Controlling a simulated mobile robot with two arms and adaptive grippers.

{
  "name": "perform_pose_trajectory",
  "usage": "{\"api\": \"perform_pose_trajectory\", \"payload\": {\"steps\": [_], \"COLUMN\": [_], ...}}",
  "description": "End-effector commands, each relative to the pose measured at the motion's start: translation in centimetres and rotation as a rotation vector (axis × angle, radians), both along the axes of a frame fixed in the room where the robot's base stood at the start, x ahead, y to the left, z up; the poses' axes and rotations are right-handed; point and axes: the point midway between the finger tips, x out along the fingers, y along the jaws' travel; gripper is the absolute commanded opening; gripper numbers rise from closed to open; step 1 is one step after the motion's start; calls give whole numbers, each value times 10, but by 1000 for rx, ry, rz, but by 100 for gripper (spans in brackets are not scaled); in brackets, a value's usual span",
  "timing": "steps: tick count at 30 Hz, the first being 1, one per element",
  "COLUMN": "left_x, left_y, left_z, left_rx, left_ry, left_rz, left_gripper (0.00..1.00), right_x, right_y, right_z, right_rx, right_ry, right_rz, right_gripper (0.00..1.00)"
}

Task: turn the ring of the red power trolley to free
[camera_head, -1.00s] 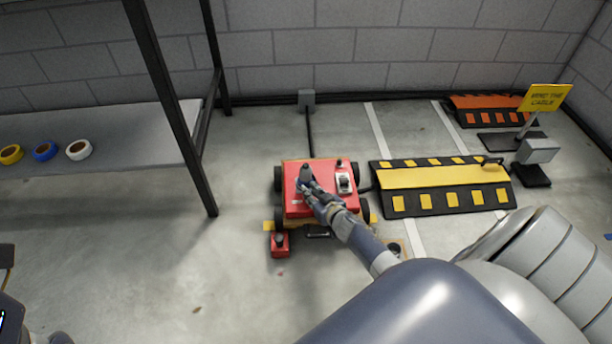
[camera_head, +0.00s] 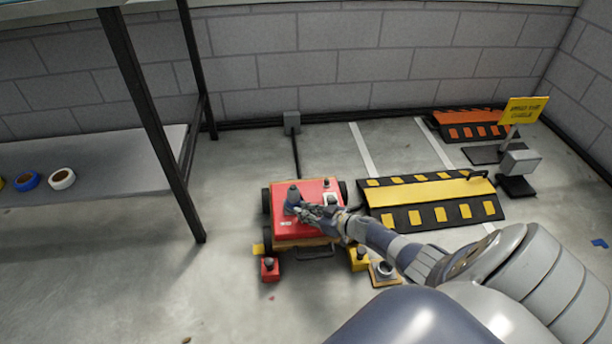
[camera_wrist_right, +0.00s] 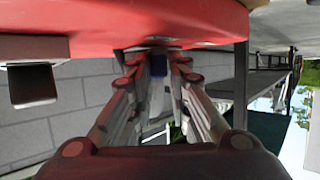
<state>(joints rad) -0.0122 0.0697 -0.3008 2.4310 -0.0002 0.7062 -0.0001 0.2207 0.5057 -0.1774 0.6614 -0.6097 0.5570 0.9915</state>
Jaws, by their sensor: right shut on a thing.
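The red power trolley (camera_head: 310,227) stands on the floor in the middle of the head view. A dark grey plug-like fitting (camera_head: 293,194) stands upright on the left of its red top; the ring at its base is too small to make out clearly. My right gripper (camera_head: 299,209) reaches in from the right, low over the top, with its fingers at the base of this fitting. In the right wrist view, the fingers close on a small dark blue piece (camera_wrist_right: 158,66) against the trolley's red top (camera_wrist_right: 80,22). The fingers partly hide the ring. My left gripper is out of view.
A black and yellow cable ramp (camera_head: 437,201) lies right of the trolley, with an orange ramp (camera_head: 470,124) and a yellow sign (camera_head: 522,110) behind. A shelf (camera_head: 95,165) with tape rolls stands left. Red (camera_head: 270,268) and yellow (camera_head: 358,260) blocks sit before the trolley.

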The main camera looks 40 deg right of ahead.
Motion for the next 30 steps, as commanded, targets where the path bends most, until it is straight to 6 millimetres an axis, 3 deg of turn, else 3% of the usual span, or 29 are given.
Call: {"api": "perform_pose_trajectory", "payload": {"steps": [4,5,6,7,20,30], "left_x": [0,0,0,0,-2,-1], "left_y": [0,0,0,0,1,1], "left_z": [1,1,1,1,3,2], "left_rx": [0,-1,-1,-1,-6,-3], "left_ry": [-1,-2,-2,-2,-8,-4], "left_rz": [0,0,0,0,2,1], "left_gripper": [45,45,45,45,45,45], "right_x": [1,1,1,1,-3,-33], "right_y": [2,2,2,2,-1,-7], "right_z": [1,1,1,1,1,13], "right_rx": [1,1,1,0,-1,-2], "right_ry": [-4,-4,-4,-3,0,1], "right_rz": [2,2,2,2,-1,1], "right_gripper": [0,24,33,34,34,34]}}
